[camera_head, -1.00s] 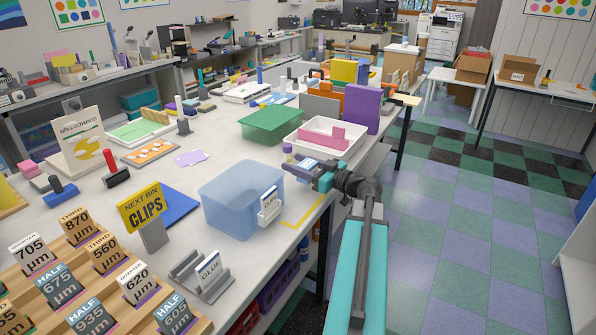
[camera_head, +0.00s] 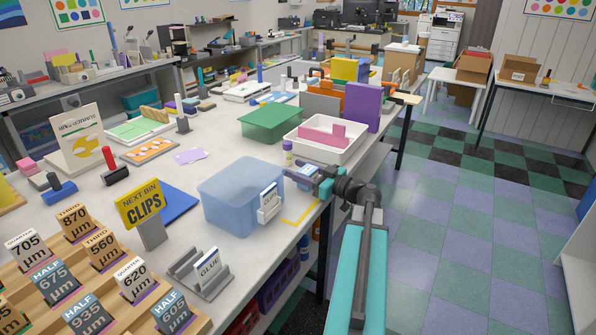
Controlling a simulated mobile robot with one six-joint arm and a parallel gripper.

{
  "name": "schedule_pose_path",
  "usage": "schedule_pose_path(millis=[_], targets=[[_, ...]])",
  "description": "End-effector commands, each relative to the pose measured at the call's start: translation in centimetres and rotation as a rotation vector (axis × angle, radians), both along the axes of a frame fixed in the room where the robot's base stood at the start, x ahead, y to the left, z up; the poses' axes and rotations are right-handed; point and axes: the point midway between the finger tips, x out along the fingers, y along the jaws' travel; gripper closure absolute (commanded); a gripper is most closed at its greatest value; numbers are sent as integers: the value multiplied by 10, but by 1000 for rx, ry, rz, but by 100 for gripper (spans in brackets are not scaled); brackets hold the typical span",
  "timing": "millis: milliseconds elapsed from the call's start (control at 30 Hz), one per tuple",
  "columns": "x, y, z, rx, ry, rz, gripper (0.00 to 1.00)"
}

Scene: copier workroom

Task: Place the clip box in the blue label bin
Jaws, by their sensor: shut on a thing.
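The blue label bin (camera_head: 229,205) is an open, translucent blue tub near the table's right edge, with a white label holder (camera_head: 268,205) on its right side. The bin looks empty. My gripper (camera_head: 308,178) is just right of and behind the bin, over the table edge. It is shut on a small blue and white box, the clip box (camera_head: 300,174), which sits at the fingertips, outside the bin. The fingers are small and partly hidden. I cannot tell how high the box is above the table.
A yellow sign reading "NEXT BIN CLIPS" (camera_head: 142,205) stands left of the bin. A glue holder (camera_head: 208,268) is in front. A purple-capped bottle (camera_head: 288,155), a green tray (camera_head: 270,123) and a white tray with pink blocks (camera_head: 347,152) are behind. Yellow tape (camera_head: 300,217) marks the table.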

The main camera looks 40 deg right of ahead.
Motion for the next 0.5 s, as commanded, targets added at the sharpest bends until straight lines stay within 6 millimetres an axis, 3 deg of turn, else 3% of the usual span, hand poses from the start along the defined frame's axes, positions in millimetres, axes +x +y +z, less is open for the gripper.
schedule_pose_path(millis=[33, 67, 167, 500], targets=[[0, 0, -1, 0, 0, 0, 78], [0, 0, -1, 0, 0, 0, 52], [0, 0, 0, 0, 0, 0, 35], [0, 0, 0, 0, 0, 0, 35]])
